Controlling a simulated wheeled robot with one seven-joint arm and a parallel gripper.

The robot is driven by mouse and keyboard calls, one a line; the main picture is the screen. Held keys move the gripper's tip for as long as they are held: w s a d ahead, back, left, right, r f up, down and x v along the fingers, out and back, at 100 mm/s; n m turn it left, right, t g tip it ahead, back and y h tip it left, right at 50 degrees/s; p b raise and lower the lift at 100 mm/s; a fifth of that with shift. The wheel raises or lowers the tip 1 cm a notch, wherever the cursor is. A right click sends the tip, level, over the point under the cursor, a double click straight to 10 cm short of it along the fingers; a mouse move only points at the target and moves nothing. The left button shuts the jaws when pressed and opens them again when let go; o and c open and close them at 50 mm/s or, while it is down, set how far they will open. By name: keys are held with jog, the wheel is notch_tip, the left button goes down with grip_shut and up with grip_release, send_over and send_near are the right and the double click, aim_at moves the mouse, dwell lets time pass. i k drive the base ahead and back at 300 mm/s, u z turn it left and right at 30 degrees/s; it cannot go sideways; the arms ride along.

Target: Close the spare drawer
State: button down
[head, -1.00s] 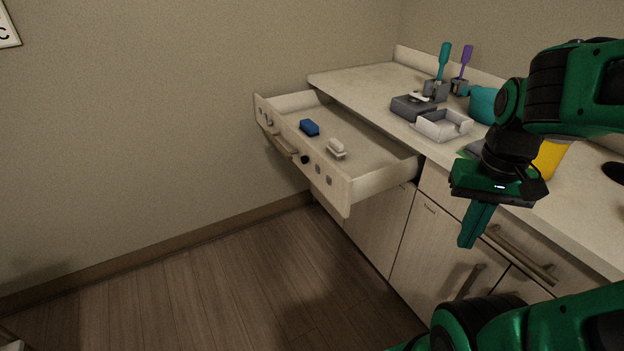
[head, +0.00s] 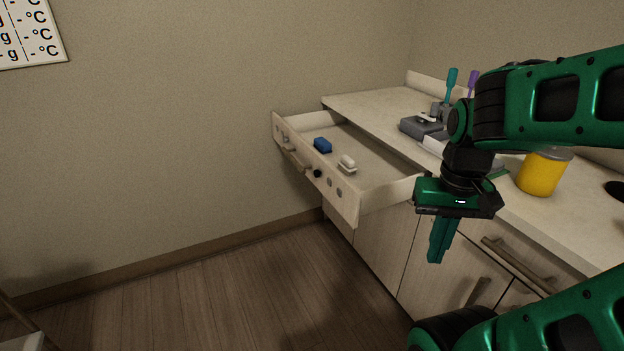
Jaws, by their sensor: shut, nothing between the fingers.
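The spare drawer (head: 350,201) is pulled far out of the cabinet at the upper middle of the head view. Its front panel has a bar handle (head: 296,158) and several round knobs or discs. Inside the drawer lie a blue block (head: 322,145) and a white brush-like item (head: 347,164). My gripper (head: 436,258) points down in front of the cabinet, to the right of the drawer front and apart from it. Its green fingers are together and hold nothing.
The countertop (head: 372,108) holds a grey device (head: 421,127), teal and purple-handled tools, and a yellow jar (head: 543,173). Closed cabinet fronts with a bar handle (head: 524,265) lie behind and right of my gripper. The wooden floor (head: 240,290) left of the drawer is clear.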

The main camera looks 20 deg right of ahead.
aim_at(385, 177)
jog(key=u, duration=0.05)
jog(key=i, duration=1)
jog(key=z, duration=0.05)
